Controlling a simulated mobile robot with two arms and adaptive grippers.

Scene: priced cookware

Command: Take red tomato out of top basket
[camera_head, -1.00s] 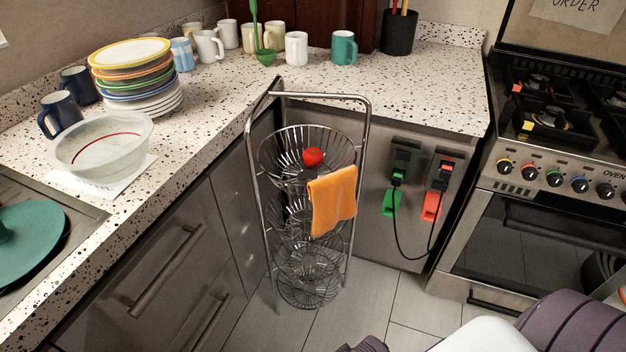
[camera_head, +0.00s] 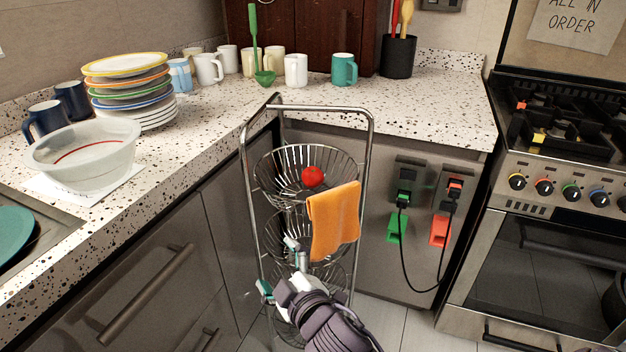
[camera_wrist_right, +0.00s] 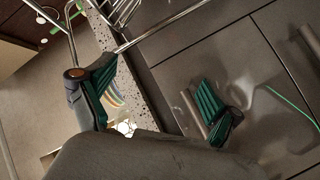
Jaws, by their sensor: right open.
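The red tomato (camera_head: 313,176) lies in the top basket (camera_head: 268,180), a round chrome wire bowl on a tall metal stand. An orange cloth (camera_head: 333,220) hangs over the basket's front right rim. My right gripper (camera_head: 278,266) is open and empty, in front of the stand's lower baskets and below the tomato. In the right wrist view its two green-padded fingers (camera_wrist_right: 160,100) are spread apart, with chrome wires of the stand (camera_wrist_right: 120,12) at the top. The tomato does not show in that view. My left gripper is not in view.
The speckled counter (camera_head: 215,130) runs behind and left of the stand. It bears a plate stack (camera_head: 125,85), a glass bowl (camera_head: 85,155) and several mugs. Plugs with a black cable (camera_head: 405,250) are on the panel right of the stand, and the oven (camera_head: 540,260) is further right.

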